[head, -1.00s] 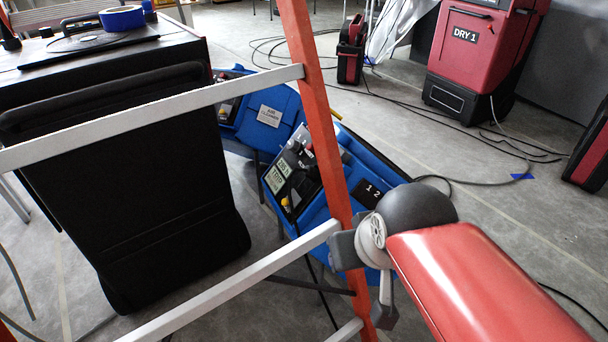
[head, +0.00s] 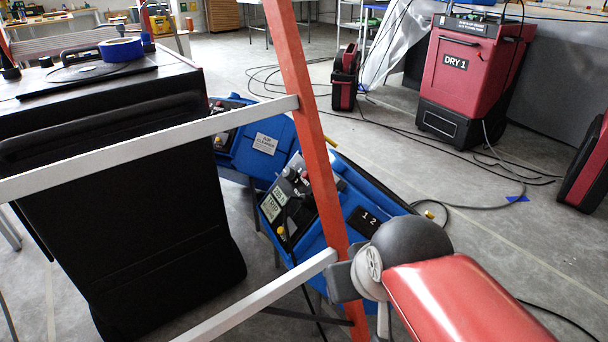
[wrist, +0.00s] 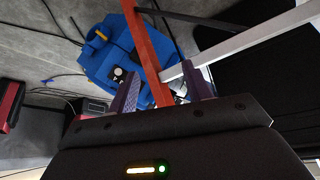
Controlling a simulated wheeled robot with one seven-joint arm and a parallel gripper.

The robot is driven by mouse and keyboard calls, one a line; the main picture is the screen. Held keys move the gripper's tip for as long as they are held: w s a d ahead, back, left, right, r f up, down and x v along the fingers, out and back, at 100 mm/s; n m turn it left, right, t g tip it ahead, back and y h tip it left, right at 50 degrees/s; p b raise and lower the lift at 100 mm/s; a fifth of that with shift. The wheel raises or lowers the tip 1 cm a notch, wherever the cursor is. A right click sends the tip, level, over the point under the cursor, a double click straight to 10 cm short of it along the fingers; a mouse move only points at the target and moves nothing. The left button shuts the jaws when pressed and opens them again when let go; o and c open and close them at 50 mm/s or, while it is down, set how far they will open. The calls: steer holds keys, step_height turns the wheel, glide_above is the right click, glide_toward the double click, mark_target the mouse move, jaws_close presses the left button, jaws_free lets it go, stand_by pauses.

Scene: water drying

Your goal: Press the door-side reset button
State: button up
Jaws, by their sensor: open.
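A blue unit (head: 372,190) marked "1 2" stands behind a ladder. Its tilted dark panel (head: 297,222) has a lit display that seems to read TRIP, plus small knobs and reddish buttons. A second blue unit (head: 238,158) with a white label and its own panel (head: 222,136) stands behind it to the left. I cannot tell which button is the door-side reset. In the wrist view my gripper (wrist: 160,72) is open and empty, its purple fingers either side of the orange ladder rail (wrist: 146,50). A blue unit (wrist: 105,52) lies beyond. Contact with the ladder is unclear.
The ladder's orange rail (head: 306,110) and pale rungs (head: 150,140) cross in front of the units. A black cabinet (head: 130,220) stands left, blue tape (head: 121,50) on top. A red DRY 1 machine (head: 460,75) stands at the back right. Cables cross the floor.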

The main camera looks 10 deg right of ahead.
jaws_close()
stand_by(1.5)
